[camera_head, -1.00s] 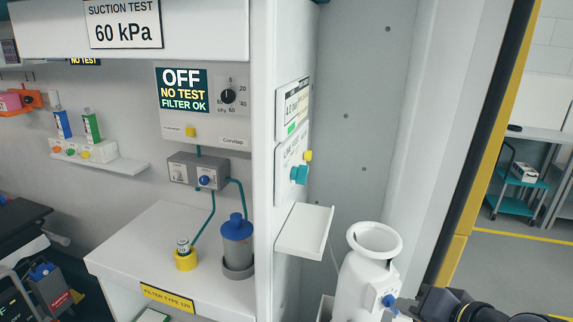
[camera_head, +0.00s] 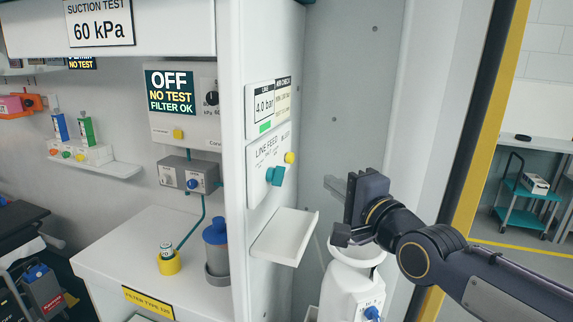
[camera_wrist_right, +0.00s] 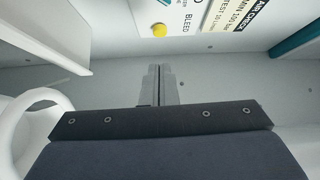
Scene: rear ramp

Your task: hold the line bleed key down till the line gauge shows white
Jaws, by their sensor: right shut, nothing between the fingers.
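The line bleed key is a round yellow button (camera_head: 290,157) on the line feed panel of the white post. It also shows in the right wrist view (camera_wrist_right: 159,31), beside the word "BLEED". The line gauge (camera_head: 263,106) above it reads 4.0 bar, with a green patch below the number. My right gripper (camera_head: 333,185) is shut and empty, right of the key and lower in the picture. In the right wrist view its closed fingertips (camera_wrist_right: 160,68) point toward the panel, apart from the key. My left gripper is not in view.
A teal knob (camera_head: 275,176) sits left of and below the key. A white shelf (camera_head: 285,237) juts out beneath the panel. A white vessel with a round rim (camera_head: 345,290) stands below my right gripper. An air check card (camera_head: 283,98) is beside the gauge.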

